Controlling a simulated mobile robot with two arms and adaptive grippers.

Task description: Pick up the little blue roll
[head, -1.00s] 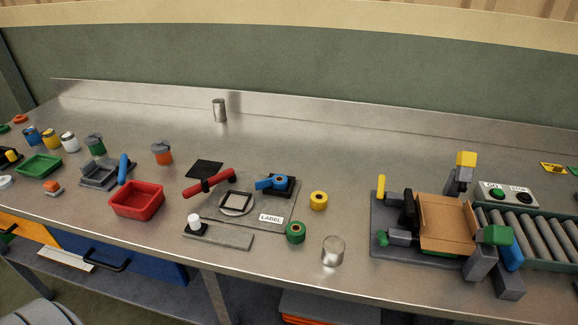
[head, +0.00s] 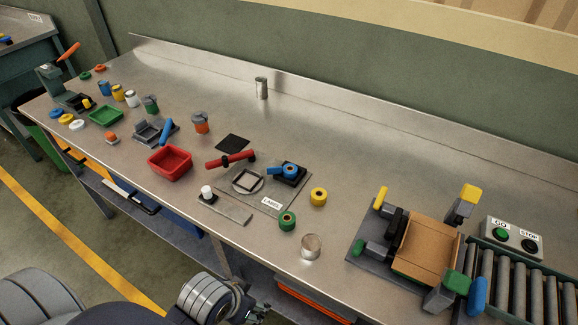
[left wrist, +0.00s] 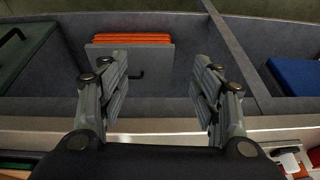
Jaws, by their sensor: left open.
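The little blue roll (head: 290,170) sits on a black holder on the grey label board (head: 262,199), with a blue strip reaching left from it. Green (head: 287,221) and yellow (head: 319,197) rolls stand nearby on the bench. My left gripper (head: 256,313) is at the bottom of the head view, in front of the bench edge and well away from the blue roll. In the left wrist view this gripper (left wrist: 160,68) is open with nothing between its fingers. The blue roll does not show there. My right gripper is not in view.
A red tray (head: 170,163) stands left of the board and a clear cylinder (head: 311,246) near the front edge. A cardboard box fixture (head: 427,250) and rollers (head: 520,290) fill the right. An orange stack (left wrist: 132,40) lies in the compartment under the bench.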

